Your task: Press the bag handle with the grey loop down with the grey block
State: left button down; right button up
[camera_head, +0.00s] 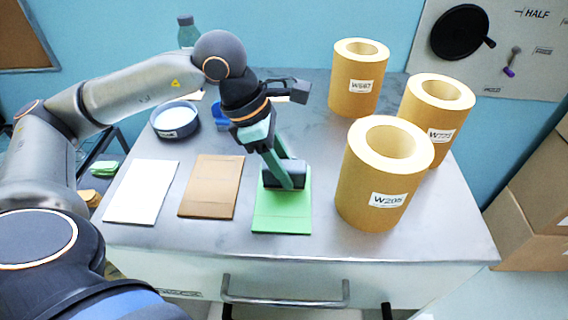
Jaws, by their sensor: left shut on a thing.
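My left gripper (284,181) reaches down over the table's middle. It is shut on the dark grey block (297,172), which is at the upper end of the green bag (283,215). I cannot tell whether the block touches the bag. The brown bag (211,187) and the white bag (142,192) lie flat to its left. No grey loop can be made out on any bag; the green bag's upper end is partly hidden by the gripper and block. My right gripper is not in view.
A dark round bowl (176,131) and a bottle (187,36) are at the back left. Cardboard boxes (535,225) stand at far right.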

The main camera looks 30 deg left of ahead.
pick_arm(q)
jog(key=shift+f+b, duration=0.65)
jog(key=shift+b, duration=0.05)
dwell(0.7)
jog(key=shift+s+f+b, duration=0.15)
jog(key=shift+f+b, duration=0.1)
jog(key=shift+b, duration=0.05)
dwell(2.6)
jog(key=shift+r, duration=0.1)
dwell(0.7)
jog(key=shift+r+p, duration=0.8)
jog(key=shift+r, duration=0.15)
jog(key=shift+w+r+p, duration=0.2)
jog(key=shift+r+p, duration=1.5)
jog(key=shift+r, duration=0.95)
